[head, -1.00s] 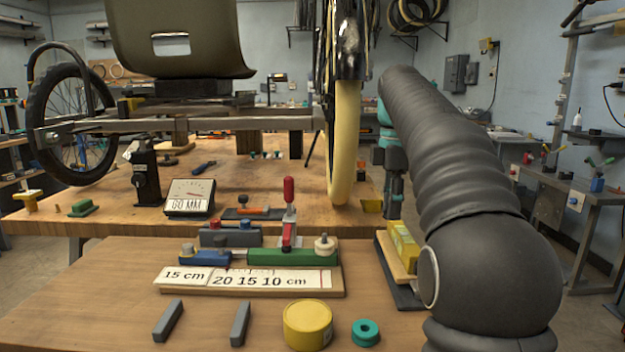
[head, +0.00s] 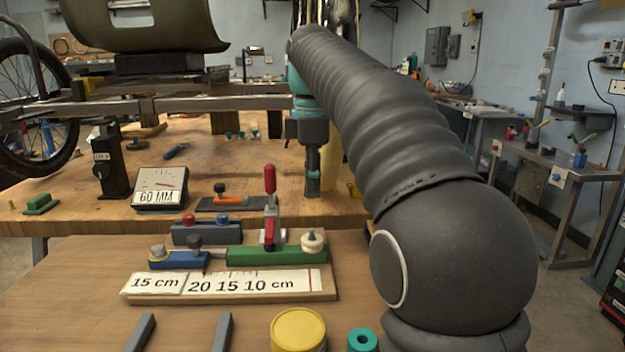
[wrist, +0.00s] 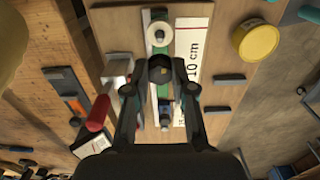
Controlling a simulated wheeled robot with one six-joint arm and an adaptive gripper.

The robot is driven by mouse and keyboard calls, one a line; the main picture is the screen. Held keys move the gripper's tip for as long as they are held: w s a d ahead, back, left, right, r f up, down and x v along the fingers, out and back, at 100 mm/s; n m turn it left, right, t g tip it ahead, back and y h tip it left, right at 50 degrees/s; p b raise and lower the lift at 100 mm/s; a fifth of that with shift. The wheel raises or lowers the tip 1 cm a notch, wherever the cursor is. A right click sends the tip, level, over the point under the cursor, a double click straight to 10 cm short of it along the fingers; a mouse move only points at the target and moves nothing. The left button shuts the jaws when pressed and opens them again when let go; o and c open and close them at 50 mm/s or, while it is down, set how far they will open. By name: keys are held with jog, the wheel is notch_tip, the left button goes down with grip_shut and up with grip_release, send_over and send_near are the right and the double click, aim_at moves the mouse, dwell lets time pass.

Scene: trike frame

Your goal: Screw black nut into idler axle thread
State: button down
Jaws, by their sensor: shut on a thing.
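My gripper (head: 313,185) points down beside the trike frame, behind and right of the red-handled clamp in the head view. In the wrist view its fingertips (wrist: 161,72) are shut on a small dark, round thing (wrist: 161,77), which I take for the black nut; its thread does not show. In that view, the fingers overlap the green and blue fixture below. I cannot make out the idler axle thread in either view. The trike frame (head: 190,103) spans the back left of the bench in the head view.
A fixture with a green block (head: 275,256), a blue block (head: 178,260) and a ruler board (head: 235,286) stands in front. The red clamp handle (head: 270,180) rises near my gripper. A yellow tin (head: 298,330) and teal ring (head: 362,341) lie at the front.

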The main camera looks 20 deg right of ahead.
jog(key=shift+f+b, duration=1.8)
jog(key=shift+f, duration=1)
jog(key=shift+p, duration=0.9)
jog(key=shift+f+b, duration=0.95)
jog(key=shift+f, duration=0.5)
jog(key=c, duration=0.9)
grip_release()
jog(key=shift+r, duration=3.8)
